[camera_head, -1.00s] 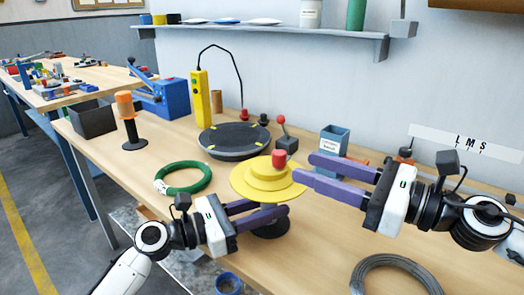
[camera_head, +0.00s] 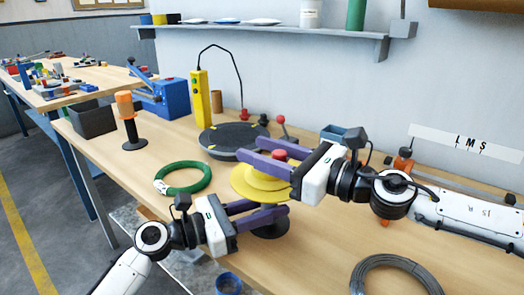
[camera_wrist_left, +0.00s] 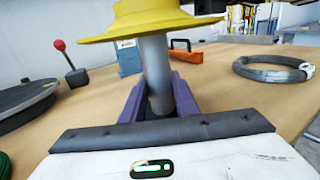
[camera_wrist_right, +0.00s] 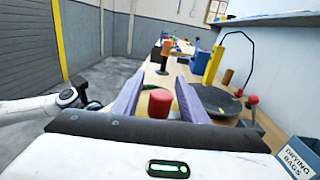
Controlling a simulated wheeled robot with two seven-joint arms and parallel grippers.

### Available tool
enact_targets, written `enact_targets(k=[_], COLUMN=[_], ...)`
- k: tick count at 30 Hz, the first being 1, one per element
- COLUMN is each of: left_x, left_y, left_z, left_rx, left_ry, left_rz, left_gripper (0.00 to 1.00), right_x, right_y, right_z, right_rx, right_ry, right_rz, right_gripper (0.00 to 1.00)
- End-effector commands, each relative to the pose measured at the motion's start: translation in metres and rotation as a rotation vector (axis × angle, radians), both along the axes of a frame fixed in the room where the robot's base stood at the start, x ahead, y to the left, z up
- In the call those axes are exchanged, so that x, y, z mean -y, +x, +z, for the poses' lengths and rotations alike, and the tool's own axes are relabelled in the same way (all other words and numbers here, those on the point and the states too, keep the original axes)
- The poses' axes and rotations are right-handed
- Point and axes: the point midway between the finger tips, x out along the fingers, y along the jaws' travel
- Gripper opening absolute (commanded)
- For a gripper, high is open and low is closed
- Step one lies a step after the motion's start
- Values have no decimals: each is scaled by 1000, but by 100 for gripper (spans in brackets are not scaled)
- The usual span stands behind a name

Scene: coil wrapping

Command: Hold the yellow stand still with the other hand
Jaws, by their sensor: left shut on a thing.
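The yellow stand (camera_head: 258,184) has stepped round yellow discs, a red knob (camera_head: 279,155) on top, a grey post (camera_wrist_left: 155,70) and a dark base (camera_head: 272,230). It stands upright near the bench's front edge. My left gripper (camera_head: 268,212) is shut on the post below the yellow disc; its purple fingers flank the post in the left wrist view. My right gripper (camera_head: 250,149) is open above the discs, close to the red knob. In the right wrist view the knob (camera_wrist_right: 160,102) shows between the spread fingers; I cannot tell if they touch it.
A green coil (camera_head: 183,178) lies left of the stand, and a grey wire coil (camera_head: 395,262) lies at the front right. A dark round turntable (camera_head: 232,139) sits behind. A blue drying-bags box (camera_wrist_right: 302,155) stands behind my right arm. An orange-topped black post (camera_head: 127,118) stands at left.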

Motion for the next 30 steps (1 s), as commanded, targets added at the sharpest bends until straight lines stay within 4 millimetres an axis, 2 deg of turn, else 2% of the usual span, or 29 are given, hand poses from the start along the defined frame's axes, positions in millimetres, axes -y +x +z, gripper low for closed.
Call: enact_targets(k=[2, 3, 9, 10, 20, 30], left_x=[0, 0, 0, 0, 0, 0], left_y=[0, 0, 0, 0, 0, 0], left_z=[0, 0, 0, 0, 0, 0], left_rx=[0, 0, 0, 0, 0, 0], left_ry=[0, 0, 0, 0, 1, 1], left_rz=[1, 1, 1, 1, 1, -1], left_gripper=[0, 0, 0, 0, 0, 0], right_x=[0, 0, 0, 0, -3, -6], right_y=[0, 0, 0, 0, -2, -8], right_z=[0, 0, 0, 0, 1, 1], right_rx=[0, 0, 0, 0, 0, -3], right_ry=[0, 0, 0, 0, 3, 5], right_rz=[0, 0, 0, 0, 48, 259], right_gripper=[39, 36, 2, 0, 0, 0])
